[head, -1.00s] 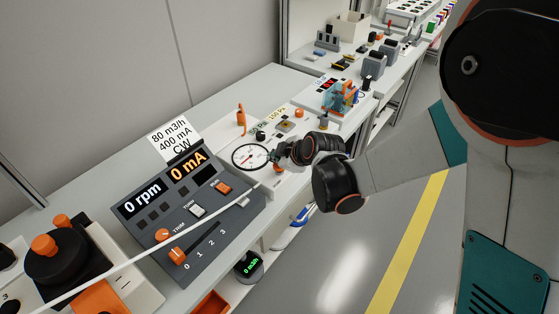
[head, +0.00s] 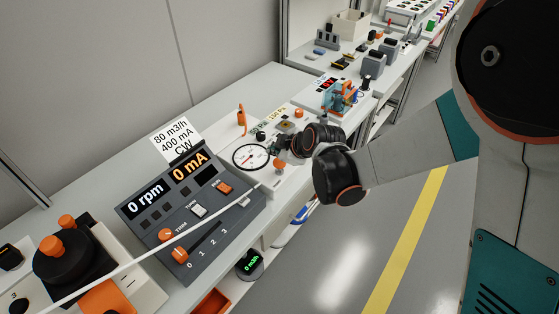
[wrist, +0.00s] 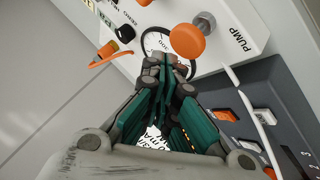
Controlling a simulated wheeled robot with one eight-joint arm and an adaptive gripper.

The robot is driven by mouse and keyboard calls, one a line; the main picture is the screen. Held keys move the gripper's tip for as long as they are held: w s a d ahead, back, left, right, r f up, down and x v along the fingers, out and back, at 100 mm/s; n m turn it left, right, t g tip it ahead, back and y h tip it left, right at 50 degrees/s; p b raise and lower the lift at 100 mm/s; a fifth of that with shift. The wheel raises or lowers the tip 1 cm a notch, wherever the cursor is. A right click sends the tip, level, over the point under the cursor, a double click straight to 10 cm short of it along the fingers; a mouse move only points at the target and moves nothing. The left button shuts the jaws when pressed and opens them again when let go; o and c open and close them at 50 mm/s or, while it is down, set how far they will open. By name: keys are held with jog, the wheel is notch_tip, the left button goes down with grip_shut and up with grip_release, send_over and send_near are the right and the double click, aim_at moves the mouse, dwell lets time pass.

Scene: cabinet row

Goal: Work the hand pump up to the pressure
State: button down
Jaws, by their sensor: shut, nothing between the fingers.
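The pump unit is a white panel (head: 225,148) on the bench with a round white gauge (head: 250,157). The wrist view shows the gauge (wrist: 152,42) partly hidden behind my fingertips and an orange knob. This round orange knob (wrist: 187,42) sits by a grey metal stem, close to the word PUMP; it also shows small in the head view (head: 278,165). My gripper (head: 282,148) is shut and empty above the panel, right of the gauge. In the wrist view its fingertips (wrist: 168,66) appear just below the knob; contact cannot be told. The gauge reading is too small to tell.
An orange lever (head: 241,116) stands at the panel's back. A dark control box (head: 190,215) with displays and switches is at the near left, with a pale bar crossing in front. A blue and orange device (head: 340,97) stands farther right. The aisle floor is clear.

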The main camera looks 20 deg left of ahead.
aim_at(278, 163)
jog(key=shift+r+p, duration=1.45)
jog(key=shift+r, duration=0.95)
jog(key=shift+d+f, duration=0.1)
